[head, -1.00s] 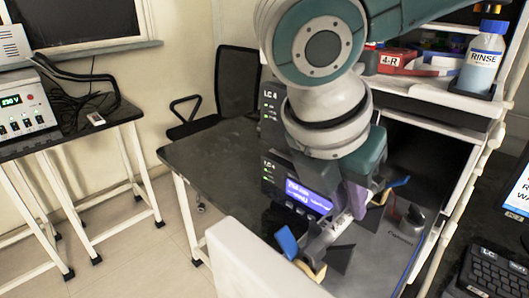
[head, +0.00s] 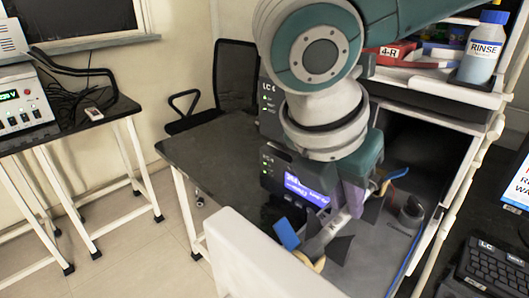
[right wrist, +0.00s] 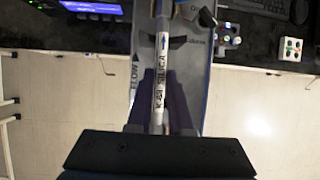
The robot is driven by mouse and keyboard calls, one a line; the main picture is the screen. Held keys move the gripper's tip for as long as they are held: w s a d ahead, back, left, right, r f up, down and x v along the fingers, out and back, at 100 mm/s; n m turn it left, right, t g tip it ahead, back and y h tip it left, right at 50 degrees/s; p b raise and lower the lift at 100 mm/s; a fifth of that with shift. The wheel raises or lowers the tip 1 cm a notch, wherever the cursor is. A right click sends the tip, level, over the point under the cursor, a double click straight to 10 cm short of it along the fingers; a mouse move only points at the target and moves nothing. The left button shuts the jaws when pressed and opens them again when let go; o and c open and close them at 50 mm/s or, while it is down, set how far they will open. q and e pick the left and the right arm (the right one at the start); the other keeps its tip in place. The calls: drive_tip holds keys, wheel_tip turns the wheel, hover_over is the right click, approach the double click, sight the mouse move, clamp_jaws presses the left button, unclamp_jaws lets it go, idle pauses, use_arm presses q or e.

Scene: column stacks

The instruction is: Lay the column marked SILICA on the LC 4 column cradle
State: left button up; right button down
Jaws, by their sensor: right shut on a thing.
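My right gripper (head: 350,207) is shut on the column marked SILICA (right wrist: 161,78). In the right wrist view, the column runs lengthwise between the two fingers, its label readable. In the head view, part of the silvery column (head: 322,240) shows below the gripper. It is over the LC 4 column cradle, whose black holders (head: 340,250) stand on a grey tray (head: 385,262). A holder also shows beside the column in the right wrist view (right wrist: 181,43). I cannot tell whether the column touches the holders. My left gripper is not in view.
The LC 4 unit (head: 290,182) with a lit display stands just left of the gripper. Blue tabs (head: 286,234) stick up near the holders. A dark knob (head: 412,212) stands to the right. A RINSE bottle (head: 482,50) is on the shelf above. The bench left of the unit is clear.

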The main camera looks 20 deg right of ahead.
drive_tip(key=shift+f, duration=0.2)
drive_tip(key=c, duration=0.7)
unclamp_jaws()
drive_tip(key=shift+c, duration=0.2)
